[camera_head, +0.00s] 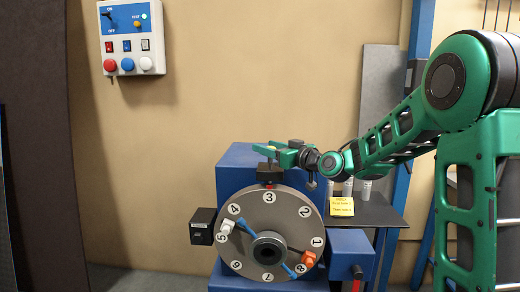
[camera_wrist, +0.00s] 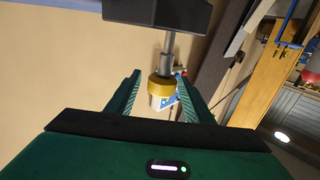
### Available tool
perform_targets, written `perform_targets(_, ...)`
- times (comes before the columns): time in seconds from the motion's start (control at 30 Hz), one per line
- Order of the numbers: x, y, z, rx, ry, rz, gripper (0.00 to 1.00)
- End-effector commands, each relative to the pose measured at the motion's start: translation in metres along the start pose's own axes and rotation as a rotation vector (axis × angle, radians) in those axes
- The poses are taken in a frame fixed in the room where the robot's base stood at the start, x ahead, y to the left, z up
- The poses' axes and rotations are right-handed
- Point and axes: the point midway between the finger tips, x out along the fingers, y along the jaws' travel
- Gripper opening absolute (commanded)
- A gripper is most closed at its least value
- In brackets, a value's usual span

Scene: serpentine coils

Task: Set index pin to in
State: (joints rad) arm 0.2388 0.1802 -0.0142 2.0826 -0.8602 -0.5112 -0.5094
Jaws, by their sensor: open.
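The index pin has a brass knob (camera_wrist: 160,86) on a grey shaft (camera_wrist: 167,50) that comes out of a black block (camera_wrist: 155,12) in the wrist view. A length of shaft shows between knob and block. In the head view the black block (camera_head: 269,174) sits at the top of the numbered dial (camera_head: 290,225), above the number 3. My gripper (camera_head: 270,149) is over the block, with its fingers around the knob. In the wrist view my gripper (camera_wrist: 160,95) is open, with a finger on each side of the knob and gaps between; contact is not visible.
The blue machine (camera_head: 245,160) carries the dial, with a dark hub and blue handle. A black box (camera_head: 202,226) is at its left. A dark shelf (camera_head: 380,215) with white cylinders and a yellow note (camera_head: 342,205) is at right. A control panel (camera_head: 132,40) hangs on the wall.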

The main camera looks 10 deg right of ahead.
Motion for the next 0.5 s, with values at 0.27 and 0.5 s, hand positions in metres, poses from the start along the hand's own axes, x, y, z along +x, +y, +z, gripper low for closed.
perform_targets(0.27, 0.026, 0.000, 0.000, 0.001, -0.001, -0.001, 0.47)
perform_targets(0.5, 0.029, 0.000, 0.000, 0.001, 0.000, 0.000, 0.47)
